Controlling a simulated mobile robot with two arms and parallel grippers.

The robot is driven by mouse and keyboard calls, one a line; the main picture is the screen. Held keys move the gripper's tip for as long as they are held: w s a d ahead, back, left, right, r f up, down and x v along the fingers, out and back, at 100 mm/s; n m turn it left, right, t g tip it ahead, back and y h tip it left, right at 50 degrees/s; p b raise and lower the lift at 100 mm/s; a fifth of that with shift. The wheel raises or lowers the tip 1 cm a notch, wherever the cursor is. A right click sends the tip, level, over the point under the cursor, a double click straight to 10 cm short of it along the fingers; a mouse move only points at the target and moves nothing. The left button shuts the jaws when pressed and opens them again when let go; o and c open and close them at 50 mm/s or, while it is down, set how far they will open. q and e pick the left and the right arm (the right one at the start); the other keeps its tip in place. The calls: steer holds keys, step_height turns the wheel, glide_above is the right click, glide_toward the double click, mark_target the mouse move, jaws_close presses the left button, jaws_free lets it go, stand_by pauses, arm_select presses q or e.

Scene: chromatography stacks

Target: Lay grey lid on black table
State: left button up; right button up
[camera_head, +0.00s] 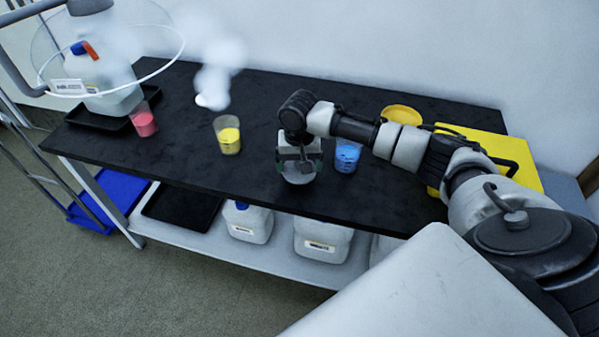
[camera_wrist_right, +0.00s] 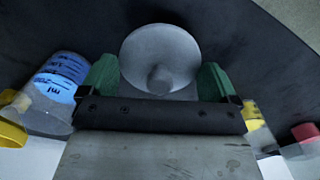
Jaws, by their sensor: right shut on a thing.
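The grey lid (camera_head: 299,178) is a round disc with a knob, low over the front middle of the black table (camera_head: 180,155). It also shows in the right wrist view (camera_wrist_right: 160,48), between the green fingertips. My right gripper (camera_head: 299,160) points down and is shut on the lid. I cannot tell whether the lid touches the tabletop. My left gripper is not in view.
A beaker of blue (camera_head: 347,156) stands close right of the gripper, a beaker of yellow (camera_head: 228,135) to the left and a beaker of pink (camera_head: 143,120) farther left. A yellow case (camera_head: 500,150) is at the right end. The front table edge is near.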

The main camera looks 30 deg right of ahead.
mark_target(299, 173)
step_height(299, 173, down, 3)
steer(key=shift+f, duration=0.2)
steer(key=shift+s+f, duration=0.1)
steer(key=o, duration=0.6)
step_height(299, 173, up, 12)
steer(key=shift+r, duration=0.15)
stand_by(0.5)
